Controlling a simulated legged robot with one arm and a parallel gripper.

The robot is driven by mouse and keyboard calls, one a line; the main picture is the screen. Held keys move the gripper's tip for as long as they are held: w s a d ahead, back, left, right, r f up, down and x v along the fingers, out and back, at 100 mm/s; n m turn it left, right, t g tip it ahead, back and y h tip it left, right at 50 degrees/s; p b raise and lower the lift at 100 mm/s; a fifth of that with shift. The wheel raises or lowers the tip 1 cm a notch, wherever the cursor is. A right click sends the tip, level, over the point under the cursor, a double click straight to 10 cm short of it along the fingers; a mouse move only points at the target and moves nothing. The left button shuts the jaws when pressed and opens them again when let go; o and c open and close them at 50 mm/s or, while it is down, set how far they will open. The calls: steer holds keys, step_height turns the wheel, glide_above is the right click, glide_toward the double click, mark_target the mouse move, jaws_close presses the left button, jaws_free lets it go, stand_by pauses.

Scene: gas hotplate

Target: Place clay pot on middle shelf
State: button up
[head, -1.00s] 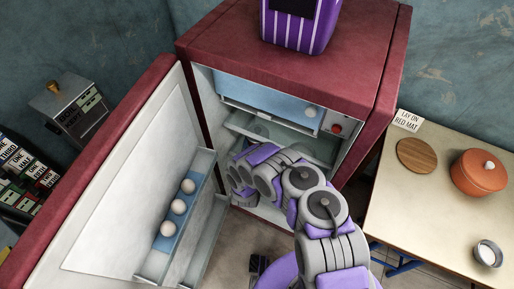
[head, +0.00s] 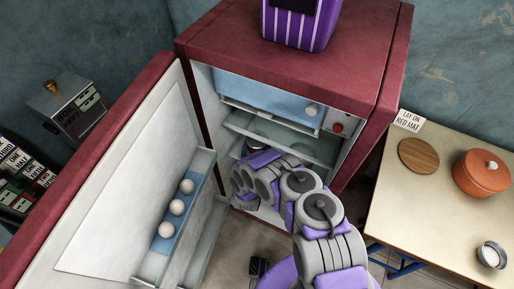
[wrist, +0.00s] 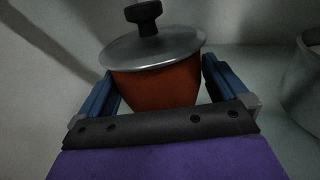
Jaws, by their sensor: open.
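In the wrist view, an orange-red pot (wrist: 158,86) with a grey metal lid and black knob stands upright on a pale surface. The blue fingers of my gripper (wrist: 160,92) are open, one on each side of it; I cannot tell whether they touch it. In the head view my arm reaches into the open fridge, and its end and this pot are hidden. A glass shelf (head: 270,135) shows above my arm. Another orange pot, with an orange lid and pale knob (head: 484,172), stands on the table at right.
The open fridge door (head: 130,180) at left holds several white eggs (head: 177,207). A grey pot (wrist: 307,75) stands right of my gripper in the wrist view. The table (head: 425,225) carries a round wooden board (head: 418,156) and a small white-filled jar (head: 491,255).

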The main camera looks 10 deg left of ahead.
steer(key=s+p, duration=0.3)
steer(key=s, duration=0.9)
steer(key=shift+a, duration=0.1)
